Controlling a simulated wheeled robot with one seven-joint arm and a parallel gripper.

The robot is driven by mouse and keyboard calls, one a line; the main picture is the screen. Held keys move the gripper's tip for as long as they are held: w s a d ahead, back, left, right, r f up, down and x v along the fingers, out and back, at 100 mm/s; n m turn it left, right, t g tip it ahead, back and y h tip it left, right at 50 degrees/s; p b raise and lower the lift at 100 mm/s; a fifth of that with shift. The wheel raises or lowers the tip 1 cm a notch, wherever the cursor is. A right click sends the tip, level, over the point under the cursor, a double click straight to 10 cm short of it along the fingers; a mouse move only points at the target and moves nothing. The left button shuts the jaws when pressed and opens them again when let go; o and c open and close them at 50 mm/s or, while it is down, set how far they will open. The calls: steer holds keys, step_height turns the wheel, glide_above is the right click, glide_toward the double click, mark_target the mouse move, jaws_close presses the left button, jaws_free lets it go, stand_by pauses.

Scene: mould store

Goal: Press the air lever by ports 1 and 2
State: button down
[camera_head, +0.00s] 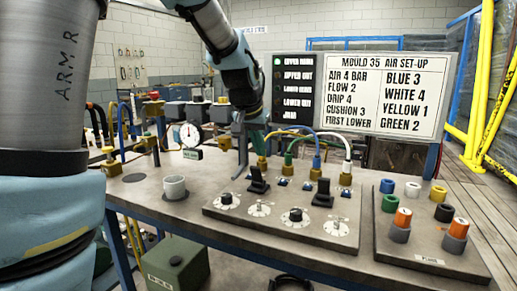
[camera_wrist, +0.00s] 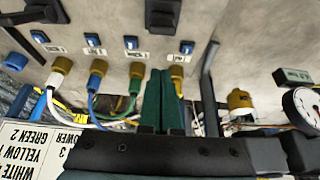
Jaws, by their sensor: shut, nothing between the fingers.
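Two black air levers stand on the grey panel (camera_head: 240,213). The left lever (camera_head: 257,180) is in front of the ports with the yellow hose (camera_head: 265,148) and green hose (camera_head: 290,150); it shows at the top of the wrist view (camera_wrist: 163,15). The right lever (camera_head: 323,193) is by the blue and white hoses. Port numbers are too small to read. The sign (camera_head: 388,95) lists yellow 1, green 2. My gripper (camera_wrist: 161,72) is shut and empty, its green fingers beside the yellow and green ports, apart from the left lever. In the head view, its fingers (camera_head: 258,150) are partly hidden.
A pressure gauge (camera_head: 190,134) stands left of the panel, with a grey cup (camera_head: 174,187) nearer. A bent grey bar (camera_wrist: 208,85) rises close beside my fingers. Several coloured plugs sit on the right block (camera_head: 385,245). The space above the panel's front is clear.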

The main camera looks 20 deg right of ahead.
steer(key=w+d+r+p, duration=0.2)
step_height(320, 180, up, 6)
steer(key=b, duration=0.2)
glide_above(253, 168)
steer(key=shift+r, duration=0.2)
steer(key=a+f+n+y+p, duration=0.1)
steer(key=a+f+n+p, duration=0.1)
steer(key=a+f, duration=0.35)
steer(key=a+f+n+y+p, duration=0.1)
steer(key=a+f+n, duration=0.1)
steer(key=a, duration=0.7)
steer(key=s+a+f+n+g+p, duration=0.1)
steer(key=s+a+f, duration=0.2)
steer(key=a, duration=0.3)
steer(key=s+a+f+n+g+y+p, duration=0.1)
steer(key=s+a+f+n+p, duration=0.1)
steer(key=s+a+f, duration=0.2)
steer(key=shift+s+a+f+y, duration=0.3)
steer(key=shift+s+a, duration=0.6)
steer(key=shift+a, duration=0.2)
steer(key=c, duration=1.5)
jaws_free()
